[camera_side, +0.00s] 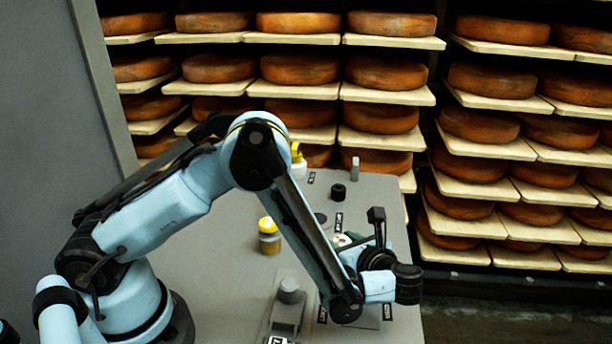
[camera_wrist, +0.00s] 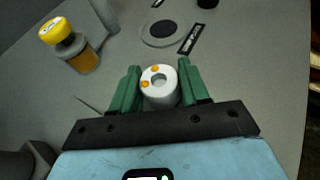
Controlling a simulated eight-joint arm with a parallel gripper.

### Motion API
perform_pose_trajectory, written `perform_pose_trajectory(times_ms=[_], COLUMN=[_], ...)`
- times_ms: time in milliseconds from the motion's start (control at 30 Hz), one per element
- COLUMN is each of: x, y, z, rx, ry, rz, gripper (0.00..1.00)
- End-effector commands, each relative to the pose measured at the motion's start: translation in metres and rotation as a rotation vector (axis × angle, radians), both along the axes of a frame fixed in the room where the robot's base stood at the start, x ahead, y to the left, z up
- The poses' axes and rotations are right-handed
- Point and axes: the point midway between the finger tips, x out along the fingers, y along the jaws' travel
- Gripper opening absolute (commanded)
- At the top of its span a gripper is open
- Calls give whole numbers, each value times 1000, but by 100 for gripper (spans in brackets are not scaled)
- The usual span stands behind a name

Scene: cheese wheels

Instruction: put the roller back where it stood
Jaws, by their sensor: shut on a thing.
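The roller appears to be a white cylinder (camera_wrist: 160,88) with a hole in its top and orange dots around the hole. In the wrist view it sits between the two green fingers of my gripper (camera_wrist: 160,84), which is shut on it. In the side view my gripper (camera_side: 346,240) is low over the right part of the grey table, and the roller is mostly hidden by my arm. I cannot tell whether its underside touches the table. A dark round spot with a pale ring (camera_wrist: 163,29) lies ahead of the gripper, next to a black label (camera_wrist: 192,38).
A yellow-capped jar (camera_side: 269,237) stands left of my arm. A black ring (camera_side: 338,192), a grey post (camera_side: 355,168) and a yellow-tipped bottle (camera_side: 297,158) stand at the back. A grey block with a knob (camera_side: 287,308) is in front. Cheese shelves (camera_side: 395,93) rise behind the table.

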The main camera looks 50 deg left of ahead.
Motion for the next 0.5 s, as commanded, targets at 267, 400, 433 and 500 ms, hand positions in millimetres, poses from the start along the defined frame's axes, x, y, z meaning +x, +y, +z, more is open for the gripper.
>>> perform_pose_trajectory(times_ms=[267,400,433,500], x=[0,0,0,0], y=[0,0,0,0], z=[-1,-4,-5,-6], rx=[0,0,0,0], ry=[0,0,0,0], rz=[0,0,0,0], gripper=[11,11,11,11])
